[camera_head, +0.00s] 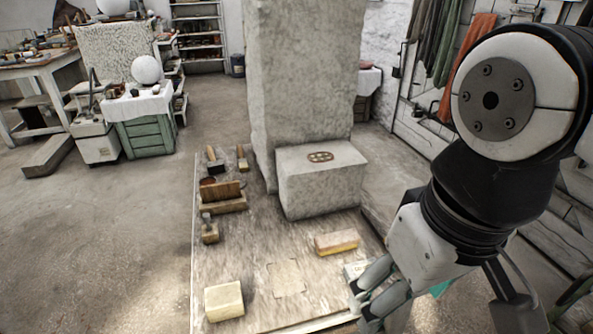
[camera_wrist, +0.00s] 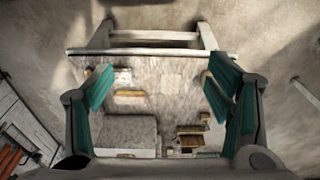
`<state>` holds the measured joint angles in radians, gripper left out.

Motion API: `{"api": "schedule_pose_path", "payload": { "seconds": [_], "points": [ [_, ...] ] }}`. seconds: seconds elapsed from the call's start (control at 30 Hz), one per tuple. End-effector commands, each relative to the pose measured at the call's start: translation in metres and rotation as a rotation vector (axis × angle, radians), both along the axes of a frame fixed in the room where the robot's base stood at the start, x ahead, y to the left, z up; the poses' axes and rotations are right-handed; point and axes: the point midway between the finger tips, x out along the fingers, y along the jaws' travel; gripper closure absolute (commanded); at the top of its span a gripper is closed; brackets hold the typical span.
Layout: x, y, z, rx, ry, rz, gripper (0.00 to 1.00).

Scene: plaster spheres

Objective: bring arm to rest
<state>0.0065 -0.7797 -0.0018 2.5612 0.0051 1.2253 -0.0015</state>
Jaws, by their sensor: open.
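My arm fills the right side of the head view, bent downward over the work table (camera_head: 250,280). My gripper (camera_head: 361,305) is at the table's lower right part in that view. In the wrist view my gripper (camera_wrist: 160,78) looks down with its two green-padded fingers spread wide. Nothing is between the fingers; the table top (camera_wrist: 150,78) shows below them. The part of the table under the arm is hidden in the head view.
A large stone block (camera_head: 305,90) and a lower stone block (camera_head: 320,180) stand at the table's back. A yellow block (camera_head: 224,300), a tan-and-yellow block (camera_head: 337,241) and wooden tools (camera_head: 222,196) lie on it. A white sphere (camera_head: 146,69) sits far left.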

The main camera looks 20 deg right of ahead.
Motion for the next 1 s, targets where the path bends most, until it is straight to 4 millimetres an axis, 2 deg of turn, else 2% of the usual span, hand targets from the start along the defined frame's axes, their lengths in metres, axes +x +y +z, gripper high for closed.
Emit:
{"api": "schedule_pose_path", "payload": {
  "seconds": [0.4, 0.73, 1.0],
  "points": [
    [0.001, 0.000, 0.000, 0.000, -0.001, 0.003, 0.26],
    [0.002, -0.001, 0.055, -0.005, -0.079, 0.004, 0.26],
    [0.001, -0.003, 0.118, -0.010, -0.176, 0.005, 0.26]
  ]
}}
